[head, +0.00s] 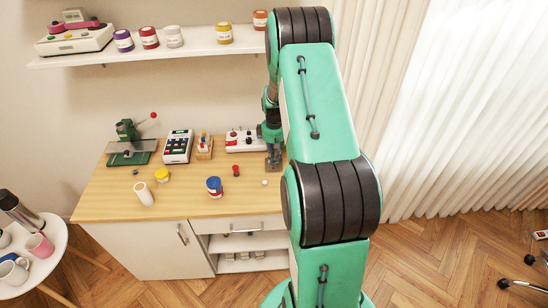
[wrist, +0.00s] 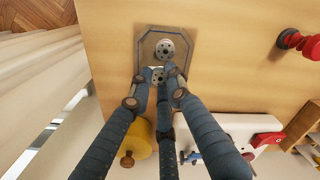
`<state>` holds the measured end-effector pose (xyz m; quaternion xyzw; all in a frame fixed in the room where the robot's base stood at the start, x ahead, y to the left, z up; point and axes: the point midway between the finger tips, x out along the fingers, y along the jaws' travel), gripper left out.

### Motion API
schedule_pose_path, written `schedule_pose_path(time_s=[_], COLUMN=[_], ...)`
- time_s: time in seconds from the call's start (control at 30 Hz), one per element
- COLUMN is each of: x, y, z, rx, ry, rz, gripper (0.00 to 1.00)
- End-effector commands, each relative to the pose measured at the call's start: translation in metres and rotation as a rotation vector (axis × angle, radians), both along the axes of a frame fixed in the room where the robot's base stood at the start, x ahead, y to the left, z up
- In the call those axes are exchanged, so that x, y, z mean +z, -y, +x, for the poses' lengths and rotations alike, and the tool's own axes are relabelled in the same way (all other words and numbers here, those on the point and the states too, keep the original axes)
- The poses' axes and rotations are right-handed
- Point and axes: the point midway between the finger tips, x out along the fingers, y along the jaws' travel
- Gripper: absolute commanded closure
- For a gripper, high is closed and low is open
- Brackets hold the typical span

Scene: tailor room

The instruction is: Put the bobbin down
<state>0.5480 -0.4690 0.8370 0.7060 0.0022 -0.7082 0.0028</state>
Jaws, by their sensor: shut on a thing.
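In the wrist view my gripper (wrist: 155,90) points down at the table, its fingertips close together on a small grey metal bobbin with holes (wrist: 158,73). The fingers partly hide this bobbin. It is over a grey-brown eight-sided tray (wrist: 148,38). A second similar bobbin (wrist: 165,49) lies on the tray, very close to the held one; I cannot tell if they touch. Whether the held bobbin touches the tray is also unclear. In the head view my gripper (head: 273,155) is at the right end of the wooden table (head: 200,205), and the held bobbin is too small to make out.
A white-and-red machine (head: 240,139) is close behind. In the wrist view a yellow rounded thing (wrist: 130,140) is beside the fingers. Bare wood lies between tray and red spool.

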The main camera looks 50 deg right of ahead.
Motion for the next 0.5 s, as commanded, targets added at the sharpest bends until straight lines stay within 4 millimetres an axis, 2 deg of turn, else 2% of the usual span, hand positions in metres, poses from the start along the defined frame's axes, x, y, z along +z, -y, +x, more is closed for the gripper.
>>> schedule_pose_path(time_s=[0.07, 0.1, 0.17, 0.5], x=[-0.0027, -0.002, -0.002, -0.0007], y=[-0.0002, -0.0001, -0.0001, 0.0], z=[-0.0002, -0.0001, -0.0001, -0.0001], rx=[0.0, 0.0, 0.0, 0.0], ry=[0.0, 0.0, 0.0, 0.0], rz=[0.0, 0.0, 0.0, 0.0], gripper=[0.92, 0.75, 0.64, 0.64])
